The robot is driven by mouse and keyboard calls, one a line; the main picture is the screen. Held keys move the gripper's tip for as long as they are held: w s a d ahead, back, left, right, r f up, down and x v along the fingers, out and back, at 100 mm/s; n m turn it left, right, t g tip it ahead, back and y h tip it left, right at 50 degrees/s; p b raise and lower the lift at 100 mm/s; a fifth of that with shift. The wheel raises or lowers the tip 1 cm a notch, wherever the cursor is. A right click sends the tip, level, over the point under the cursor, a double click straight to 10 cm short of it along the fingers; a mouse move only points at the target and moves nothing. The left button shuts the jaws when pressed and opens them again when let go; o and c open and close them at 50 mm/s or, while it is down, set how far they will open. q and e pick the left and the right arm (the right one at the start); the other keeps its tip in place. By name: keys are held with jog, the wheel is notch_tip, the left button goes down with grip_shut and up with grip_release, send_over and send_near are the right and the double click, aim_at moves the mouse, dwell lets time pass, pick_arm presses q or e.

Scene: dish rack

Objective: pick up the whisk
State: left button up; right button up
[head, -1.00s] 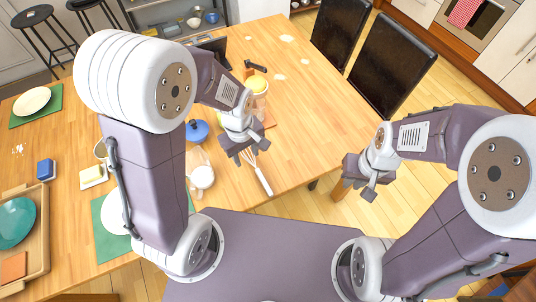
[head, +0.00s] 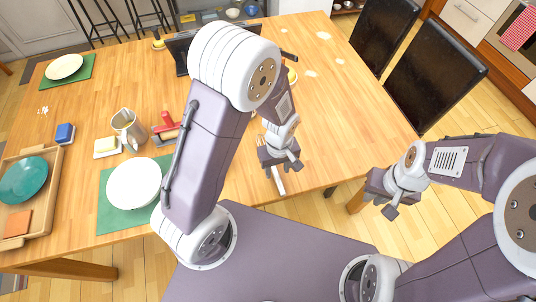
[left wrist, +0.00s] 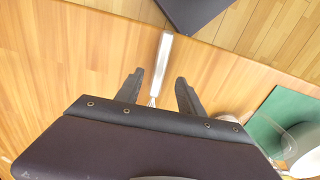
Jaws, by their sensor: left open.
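The whisk shows a pale handle (head: 279,182) near the table's front edge in the head view; the rest is hidden under my left gripper (head: 281,165). In the left wrist view, the whisk's silver handle (left wrist: 162,62) lies lengthwise between the two dark fingers of my left gripper (left wrist: 159,80). A bit of wire shows at the palm end. The fingers are apart on either side of it, not closed on it. My right gripper (head: 382,205) is out past the table's right front edge, with nothing seen in it; its finger gap is unclear.
A white plate (head: 134,184) on a green mat (head: 108,216), a jug (head: 128,128), a butter dish (head: 106,147) and a wooden tray (head: 52,190) stand to the left. Black chairs (head: 432,77) stand at the right. Bare tabletop (head: 345,120) lies right of my left gripper.

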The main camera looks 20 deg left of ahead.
aim_at(277, 175)
pick_arm(q)
notch_tip(277, 175, down, 4)
jog(key=shift+w+r, duration=0.1)
jog(key=shift+w, duration=0.05)
jog(key=shift+r, duration=0.1)
jog(key=c, duration=0.4)
grip_shut()
